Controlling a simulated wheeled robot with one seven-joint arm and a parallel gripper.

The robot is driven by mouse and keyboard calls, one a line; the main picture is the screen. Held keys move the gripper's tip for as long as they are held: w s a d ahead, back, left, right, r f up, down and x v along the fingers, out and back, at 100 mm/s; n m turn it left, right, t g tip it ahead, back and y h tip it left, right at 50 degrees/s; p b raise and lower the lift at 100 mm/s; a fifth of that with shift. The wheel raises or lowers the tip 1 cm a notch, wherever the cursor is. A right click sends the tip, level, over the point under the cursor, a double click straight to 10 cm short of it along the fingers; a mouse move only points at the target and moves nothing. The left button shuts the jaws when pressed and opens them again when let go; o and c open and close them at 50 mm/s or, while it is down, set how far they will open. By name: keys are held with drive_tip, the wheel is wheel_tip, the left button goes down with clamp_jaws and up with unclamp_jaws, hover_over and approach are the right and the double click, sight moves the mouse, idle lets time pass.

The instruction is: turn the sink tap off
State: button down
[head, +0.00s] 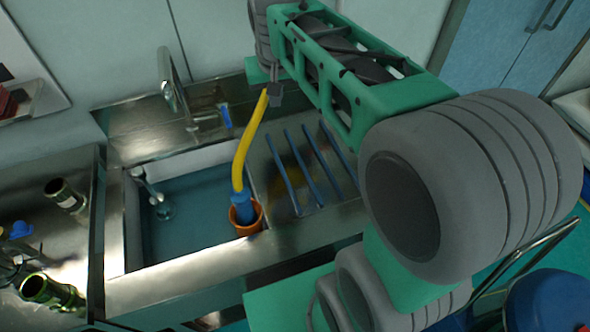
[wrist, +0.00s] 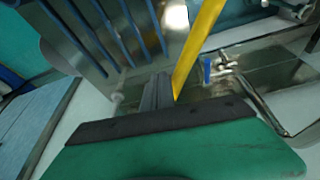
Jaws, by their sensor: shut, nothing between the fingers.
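The sink tap (head: 172,85) is a tall metal spout on the back ledge of the sink (head: 185,215). A small blue lever (head: 226,115) stands to the right of the spout. In the wrist view the blue lever (wrist: 207,70) is to the right of my fingers, with the metal spout (wrist: 262,108) further right. My gripper (head: 272,92) is shut and empty, behind the sink's right side and right of the blue lever, apart from it. In the wrist view my shut fingers (wrist: 158,92) point beside a yellow handle. Whether water runs is not clear.
The yellow handle (head: 247,145) rises from an orange cup (head: 246,226) at the sink's right edge, close to my gripper; touching cannot be told. Blue bars (head: 305,165) line the drainer. A small glass-like item (head: 160,205) is in the basin.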

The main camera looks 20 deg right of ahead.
drive_tip(key=s+f, duration=0.3)
drive_tip(key=s, duration=0.5)
drive_tip(key=s+a+f+n, duration=0.1)
drive_tip(key=s+f, duration=0.3)
drive_tip(key=s, duration=0.4)
drive_tip(key=shift+f+y, duration=0.2)
drive_tip(key=shift+y, duration=0.1)
drive_tip(key=shift+s+f, duration=0.1)
drive_tip(key=shift+s, duration=0.05)
